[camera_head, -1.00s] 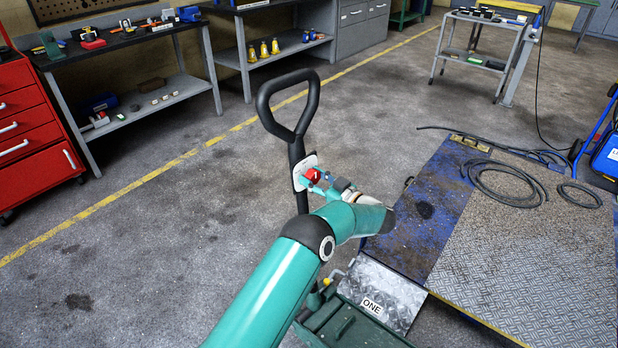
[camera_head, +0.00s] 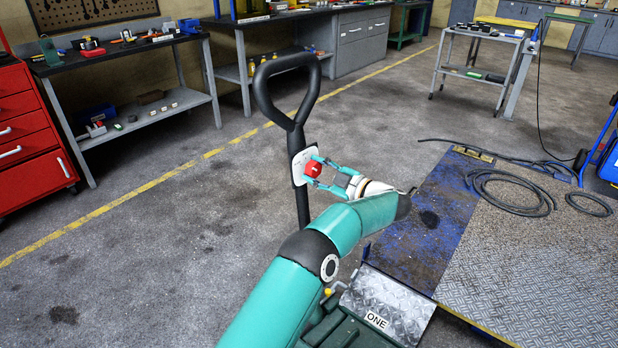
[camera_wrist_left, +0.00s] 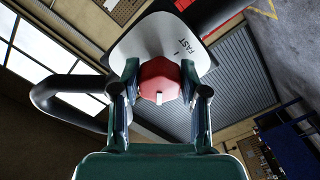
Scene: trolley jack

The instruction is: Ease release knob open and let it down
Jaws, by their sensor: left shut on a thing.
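The red release knob (camera_head: 313,168) sits on a pale plate (camera_head: 300,160) on the black handle (camera_head: 295,125) of the jack. In the left wrist view the knob (camera_wrist_left: 160,82) is a faceted red block with a white mark at its lower edge, and the plate (camera_wrist_left: 158,42) behind it reads "FAST". My left gripper (camera_head: 318,168) reaches the knob from the right, and its two fingers stand on either side of the knob, shut on it. The handle stands nearly upright with its loop at the top. My right gripper is not in view.
A green jack body and a metal tread plate marked "ONE" (camera_head: 385,300) lie below my arm. A red drawer cabinet (camera_head: 30,140) and workbenches line the back left. The floor left of the handle is clear.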

